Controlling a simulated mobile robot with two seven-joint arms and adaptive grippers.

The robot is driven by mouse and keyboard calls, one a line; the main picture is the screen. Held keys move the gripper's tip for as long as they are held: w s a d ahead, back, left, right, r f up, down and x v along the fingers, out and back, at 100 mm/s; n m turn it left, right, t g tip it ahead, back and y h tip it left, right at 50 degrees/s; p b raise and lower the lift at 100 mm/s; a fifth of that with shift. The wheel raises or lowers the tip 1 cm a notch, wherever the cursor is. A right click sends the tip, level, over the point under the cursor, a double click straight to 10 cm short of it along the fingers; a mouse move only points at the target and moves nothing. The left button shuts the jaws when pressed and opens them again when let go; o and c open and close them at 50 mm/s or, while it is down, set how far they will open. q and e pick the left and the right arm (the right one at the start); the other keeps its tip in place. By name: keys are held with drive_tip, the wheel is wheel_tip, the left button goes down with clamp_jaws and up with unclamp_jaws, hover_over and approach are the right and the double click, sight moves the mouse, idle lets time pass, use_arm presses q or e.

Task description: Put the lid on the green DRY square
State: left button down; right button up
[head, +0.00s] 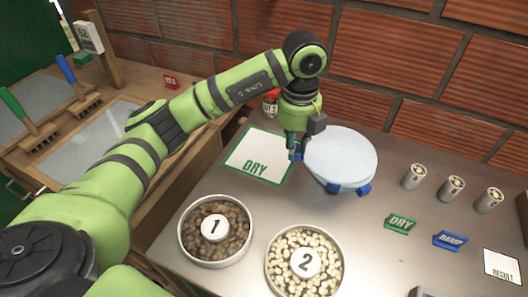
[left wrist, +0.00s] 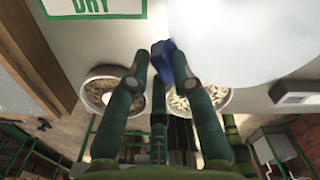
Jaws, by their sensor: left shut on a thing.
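The lid (head: 340,157) is a pale round disc with blue tabs on its rim. My left gripper (head: 296,150) is shut on a blue tab at the lid's left edge. In the left wrist view the gripper (left wrist: 165,72) has that blue tab between its fingers, and the lid (left wrist: 240,38) fills the upper right. The lid looks raised off the metal table, just right of the DRY square. The DRY square (head: 243,147) is white with a green border; my gripper is by its right edge. It also shows in the left wrist view (left wrist: 93,12). My right gripper is not in view.
Bowl 1 (head: 184,238) with brown beans and bowl 2 (head: 271,262) with pale beans stand in front. Several small cans (head: 413,177), green DRY (head: 400,223) and blue DAMP (head: 450,240) tags and a RESULT card (head: 502,266) lie right. A brick wall (head: 430,70) stands behind.

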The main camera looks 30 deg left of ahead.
use_arm(q)
drive_tip(key=n, duration=0.5)
drive_tip(key=shift+w+f+n, duration=0.3)
drive_tip(key=shift+f, duration=0.1)
drive_tip(key=n, duration=0.4)
drive_tip(key=shift+w+f, duration=0.2)
drive_tip(key=shift+f, duration=0.05)
drive_tip(key=shift+a+f+n, duration=0.1)
drive_tip(key=shift+f+n, duration=0.1)
drive_tip(key=shift+n, duration=0.9)
drive_tip(key=shift+a+f, duration=0.2)
drive_tip(key=shift+a, duration=0.1)
drive_tip(key=a+f, duration=0.2)
drive_tip(key=a, duration=0.1)
drive_tip(key=s+a+f+p, duration=0.1)
drive_tip(key=a+f, duration=0.1)
drive_tip(key=a, duration=0.2)
drive_tip(key=s+a+f+p, duration=0.1)
drive_tip(key=a+f, duration=0.1)
drive_tip(key=a, duration=0.1)
drive_tip(key=shift+s+a+f, duration=0.15)
drive_tip(key=shift+s+a, duration=0.1)
drive_tip(key=shift+a+f, duration=0.15)
wheel_tip(320, 180, down, 3)
drive_tip(key=shift+f+p, duration=0.15)
drive_tip(key=shift+p, duration=0.4)
drive_tip(key=shift+f, duration=0.3)
